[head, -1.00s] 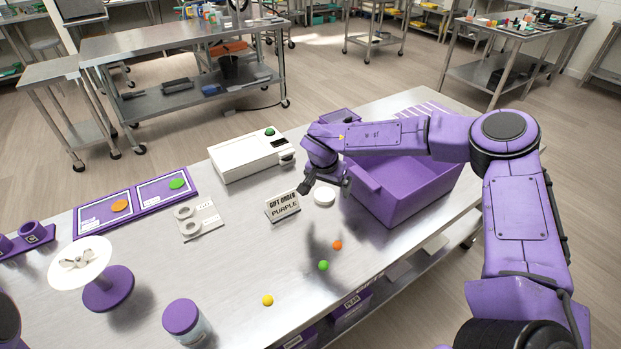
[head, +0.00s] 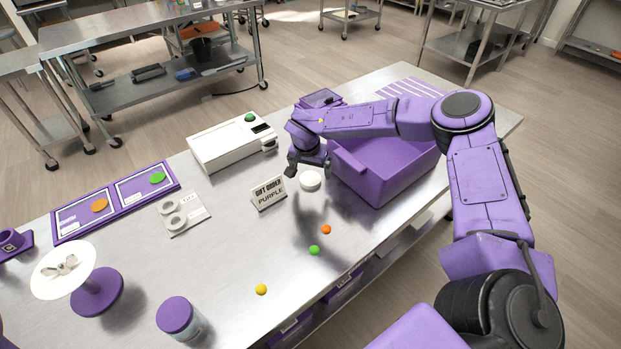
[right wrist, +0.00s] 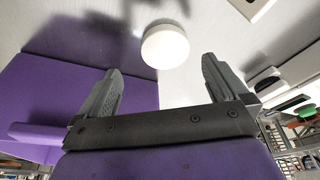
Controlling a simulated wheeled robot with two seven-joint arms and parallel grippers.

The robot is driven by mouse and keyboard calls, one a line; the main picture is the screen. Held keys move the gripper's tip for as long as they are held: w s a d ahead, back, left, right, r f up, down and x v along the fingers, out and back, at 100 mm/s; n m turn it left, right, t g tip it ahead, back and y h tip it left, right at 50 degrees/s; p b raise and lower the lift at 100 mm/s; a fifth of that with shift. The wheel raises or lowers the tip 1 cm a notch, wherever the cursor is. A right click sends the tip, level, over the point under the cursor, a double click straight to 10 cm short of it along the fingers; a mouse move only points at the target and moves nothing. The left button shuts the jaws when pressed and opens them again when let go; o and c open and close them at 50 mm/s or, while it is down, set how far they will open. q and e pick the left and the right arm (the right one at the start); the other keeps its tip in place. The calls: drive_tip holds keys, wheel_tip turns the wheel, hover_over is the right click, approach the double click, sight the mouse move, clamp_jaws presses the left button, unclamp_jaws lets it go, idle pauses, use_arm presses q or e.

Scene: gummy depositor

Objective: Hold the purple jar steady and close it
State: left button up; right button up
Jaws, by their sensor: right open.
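A clear jar with a purple top (head: 176,314) stands upright at the near edge of the steel table. Its top looks covered, but I cannot tell how tightly. A small white round piece (head: 310,179) lies on the table beside the purple bin; it also shows in the right wrist view (right wrist: 165,47). My right gripper (head: 306,168) is open and empty above the table, close to the white piece. In the right wrist view, the two fingers (right wrist: 161,66) are spread apart, with the white piece beyond the gap. My left gripper is not in view.
A purple bin (head: 372,180) stands right of my right gripper. A sign reading "GIFT ORDER PURPLE" (head: 269,193) and a white machine (head: 232,146) stand to the left. Orange (head: 326,229), green (head: 314,250) and yellow (head: 261,289) candies lie on open table. A purple stand (head: 97,292) is left.

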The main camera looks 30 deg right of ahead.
sight(310, 178)
drive_tip(key=x, duration=0.1)
drive_tip(key=p+x, duration=0.1)
drive_tip(key=x, duration=0.2)
drive_tip(key=shift+w+a+f+p, duration=0.1)
drive_tip(key=shift+w+a+p, duration=0.15)
drive_tip(key=shift+a+p, duration=0.1)
drive_tip(key=shift+w+d+f, duration=0.1)
drive_tip(key=shift+d+f, duration=0.1)
drive_tip(key=shift+f, duration=0.3)
drive_tip(key=c, duration=1.1)
drive_tip(key=shift+c, duration=0.2)
